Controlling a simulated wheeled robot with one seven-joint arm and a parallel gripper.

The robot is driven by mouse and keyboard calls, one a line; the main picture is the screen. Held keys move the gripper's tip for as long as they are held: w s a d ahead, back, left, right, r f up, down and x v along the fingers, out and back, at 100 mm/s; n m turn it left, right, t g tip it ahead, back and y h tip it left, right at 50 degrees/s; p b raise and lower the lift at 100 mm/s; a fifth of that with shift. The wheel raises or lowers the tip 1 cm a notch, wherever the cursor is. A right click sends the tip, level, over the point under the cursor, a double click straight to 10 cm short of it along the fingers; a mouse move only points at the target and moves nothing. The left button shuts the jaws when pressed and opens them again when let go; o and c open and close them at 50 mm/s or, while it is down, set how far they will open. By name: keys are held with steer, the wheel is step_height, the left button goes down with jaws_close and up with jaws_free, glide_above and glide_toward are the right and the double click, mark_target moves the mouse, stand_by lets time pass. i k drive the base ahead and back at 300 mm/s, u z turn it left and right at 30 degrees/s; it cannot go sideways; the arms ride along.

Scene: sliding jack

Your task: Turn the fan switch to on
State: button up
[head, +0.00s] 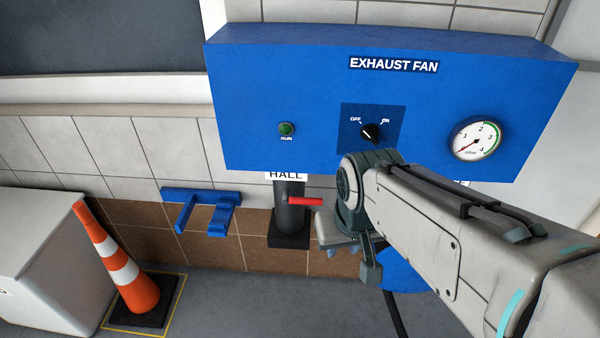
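The fan switch (371,134) is a black rotary knob on a dark blue square of the blue exhaust fan panel (250,85). OFF is printed at its upper left and ON at its upper right. The knob's white mark seems to point up and left, toward OFF. The RUN lamp (286,129) to its left is dark green and looks unlit. My arm comes in from the lower right, and its wrist is just below the knob, in front of the panel's lower edge. My gripper (352,255) hangs below the panel, apart from the knob; its fingers are not clear enough to judge.
A round gauge (477,139) is on the panel's right. Below the panel stands a dark post (290,215) with a red handle (305,201) and a HALL label. A blue wall bracket (210,212), an orange cone (125,275) and a white box (40,260) are at left.

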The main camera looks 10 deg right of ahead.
mark_target(369, 132)
steer(key=u, duration=1.2)
steer(key=k, duration=1.05)
steer(key=z, duration=1.15)
steer(key=i, duration=0.5)
steer(key=u, duration=0.05)
